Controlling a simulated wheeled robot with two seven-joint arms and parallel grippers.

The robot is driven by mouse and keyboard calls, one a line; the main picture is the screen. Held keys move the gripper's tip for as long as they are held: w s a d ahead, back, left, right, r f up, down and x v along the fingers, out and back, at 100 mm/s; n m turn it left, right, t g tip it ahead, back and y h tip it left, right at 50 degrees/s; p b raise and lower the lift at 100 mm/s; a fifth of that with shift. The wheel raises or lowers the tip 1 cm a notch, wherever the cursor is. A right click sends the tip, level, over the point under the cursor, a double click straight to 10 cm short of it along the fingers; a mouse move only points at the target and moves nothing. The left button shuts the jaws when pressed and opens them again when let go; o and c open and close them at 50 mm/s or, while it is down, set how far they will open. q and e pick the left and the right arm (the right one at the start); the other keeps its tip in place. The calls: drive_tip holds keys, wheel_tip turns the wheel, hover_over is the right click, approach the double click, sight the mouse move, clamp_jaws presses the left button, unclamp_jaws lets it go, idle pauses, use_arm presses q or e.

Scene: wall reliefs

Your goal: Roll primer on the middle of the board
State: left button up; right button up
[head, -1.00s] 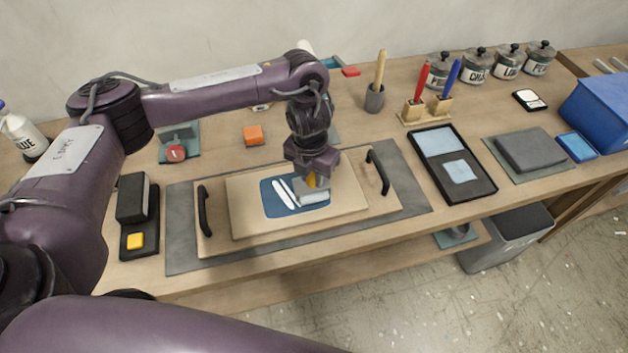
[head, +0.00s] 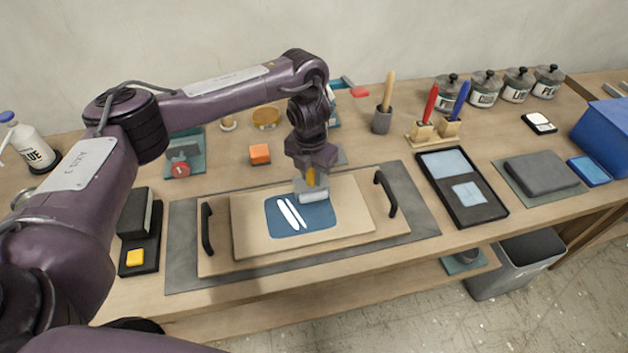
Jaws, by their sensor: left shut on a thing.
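The board (head: 352,208) is pale wood and lies flat on a tray with two black handles (head: 386,194). My left gripper (head: 313,170) points down over the far side of the board, shut on a roller (head: 313,196) with a yellow-orange handle and a pale sleeve. The roller is at the far edge of the blue patch; whether it touches the board I cannot tell. My right gripper is not in view.
A black paint tray (head: 497,212) with pale blue areas lies right of the board. A grey block on a mat (head: 541,172) lies further right. A black holder with a yellow block (head: 135,257) stands left. Brushes (head: 389,90) and jars (head: 484,88) stand behind.

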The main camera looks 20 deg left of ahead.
use_arm(q)
drive_tip(key=shift+w+a+b, duration=0.3)
drive_tip(key=shift+w+a, duration=0.25)
drive_tip(key=shift+w, duration=0.25)
drive_tip(key=shift+w+a+b, duration=0.3)
drive_tip(key=shift+w+a, duration=0.25)
drive_tip(key=shift+w, duration=0.25)
drive_tip(key=shift+r, duration=0.1)
wheel_tip(320, 180, up, 5)
drive_tip(key=p, duration=0.5)
